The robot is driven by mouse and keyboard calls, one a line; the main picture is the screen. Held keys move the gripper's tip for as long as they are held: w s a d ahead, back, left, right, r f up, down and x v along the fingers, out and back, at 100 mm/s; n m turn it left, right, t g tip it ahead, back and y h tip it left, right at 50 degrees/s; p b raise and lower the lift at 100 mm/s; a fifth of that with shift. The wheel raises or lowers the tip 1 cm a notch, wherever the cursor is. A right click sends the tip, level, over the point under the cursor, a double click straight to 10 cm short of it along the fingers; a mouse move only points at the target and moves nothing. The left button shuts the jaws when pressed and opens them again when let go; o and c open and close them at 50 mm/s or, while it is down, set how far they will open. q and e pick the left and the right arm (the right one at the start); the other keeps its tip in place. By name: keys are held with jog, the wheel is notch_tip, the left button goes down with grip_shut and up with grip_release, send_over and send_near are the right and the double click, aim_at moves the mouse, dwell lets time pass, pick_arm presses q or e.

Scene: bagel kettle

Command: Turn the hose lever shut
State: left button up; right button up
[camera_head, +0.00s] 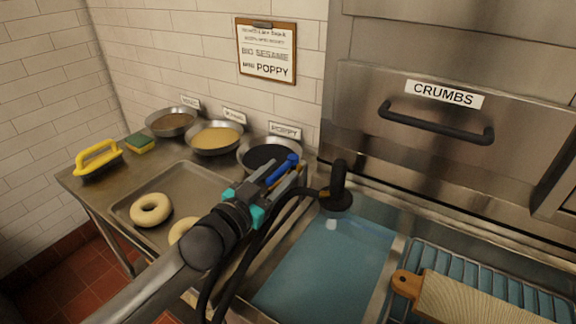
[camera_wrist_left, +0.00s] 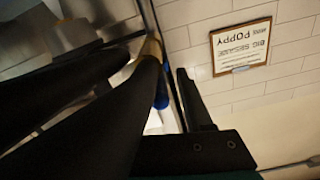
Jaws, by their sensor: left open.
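The hose lever (camera_head: 286,163) has a blue handle and lies at the tips of my left gripper (camera_head: 281,176); it also shows as a blue strip in the left wrist view (camera_wrist_left: 161,96). A brass-coloured part (camera_wrist_left: 151,48) sits beside it there. My left gripper is open, its fingers reaching toward the lever; whether they touch it I cannot tell. The black hose (camera_head: 262,236) curves close beside the gripper and fills much of the left wrist view (camera_wrist_left: 118,120). Part of the lever is hidden by the fingers. My right gripper is not in view.
A sink of blue water (camera_head: 325,270) lies to the right, with a black upright fitting (camera_head: 338,182) behind. A tray (camera_head: 185,180) with bagels (camera_head: 151,209) and bowls (camera_head: 215,138) stand left. A wooden board (camera_head: 470,302) lies at the lower right.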

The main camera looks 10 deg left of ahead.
aim_at(286, 166)
pick_arm(q)
jog(key=shift+x, duration=1.95)
jog(key=shift+c, duration=0.3)
grip_shut()
